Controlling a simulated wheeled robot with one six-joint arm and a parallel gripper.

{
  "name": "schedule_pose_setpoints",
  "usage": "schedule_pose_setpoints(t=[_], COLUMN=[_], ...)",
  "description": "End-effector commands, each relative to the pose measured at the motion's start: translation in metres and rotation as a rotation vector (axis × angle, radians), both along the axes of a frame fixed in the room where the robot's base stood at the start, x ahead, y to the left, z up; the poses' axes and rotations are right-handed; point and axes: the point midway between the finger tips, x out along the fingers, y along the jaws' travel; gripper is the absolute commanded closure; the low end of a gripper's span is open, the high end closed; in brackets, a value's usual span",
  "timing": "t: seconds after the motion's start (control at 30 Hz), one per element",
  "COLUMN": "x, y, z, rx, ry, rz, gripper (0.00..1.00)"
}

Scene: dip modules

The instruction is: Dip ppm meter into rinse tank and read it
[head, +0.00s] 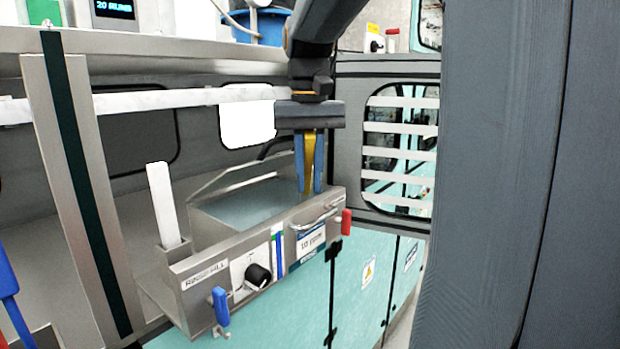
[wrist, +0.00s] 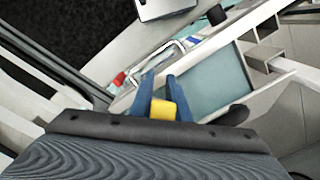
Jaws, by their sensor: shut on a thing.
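The rinse tank (head: 222,250) is a metal box on the teal cabinet front, with grey-blue water (head: 245,203) inside. Its front carries a label reading about "10 ppm" (head: 310,240). My gripper (head: 308,185) is over the tank's right end, pointing down, its blue fingers shut on the yellow ppm meter (head: 310,152). The meter's yellow body (wrist: 163,110) also shows between the fingers in the wrist view, beside the water (wrist: 208,82). The meter's lower end is hidden by the fingers and front wall, so I cannot tell whether it touches water. No reading on the meter is legible.
The tank front has a black knob (head: 258,276), a blue-handled valve (head: 221,306), a metal handle and a red knob (head: 346,222). A white upright piece (head: 163,205) stands at its left end. A shelf with a white rail (head: 150,101) runs behind and above.

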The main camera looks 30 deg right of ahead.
Motion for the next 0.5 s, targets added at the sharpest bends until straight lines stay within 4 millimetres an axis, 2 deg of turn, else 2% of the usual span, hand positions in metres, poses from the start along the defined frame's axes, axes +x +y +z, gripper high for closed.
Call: schedule_pose_setpoints(t=[0.5], x=[0.0], y=[0.0], z=[0.041], rx=[-0.001], ry=[-0.002], rz=[0.0], gripper=[1.0])
